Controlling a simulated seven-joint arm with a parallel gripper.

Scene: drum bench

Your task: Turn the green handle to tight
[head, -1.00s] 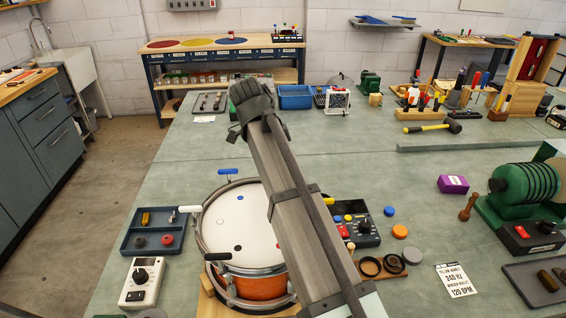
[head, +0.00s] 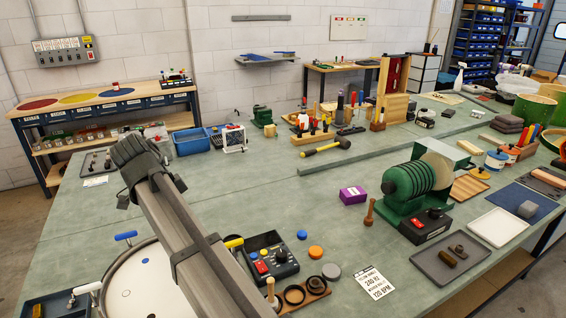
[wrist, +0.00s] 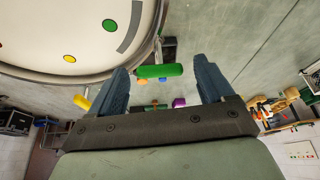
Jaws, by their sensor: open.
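The green handle (wrist: 158,71) is a short bar on a metal stem at the edge of the drum. In the wrist view it lies crosswise between and slightly beyond the tips of my gripper (wrist: 164,74). The two blue-grey fingers are spread, one toward each end of the handle, and I see no clear contact. The drum's white head (wrist: 60,35), with coloured dots, fills the upper left there. In the head view the drum (head: 140,285) is at the bottom left, partly behind my arm.
Around the drum are a blue handle (head: 126,236), a white handle (head: 87,288) and a yellow handle (head: 234,243). A control box (head: 272,258) and a rack of dark rings (head: 300,295) stand close to its right. A green machine (head: 415,190) is farther right. The bench centre is largely clear.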

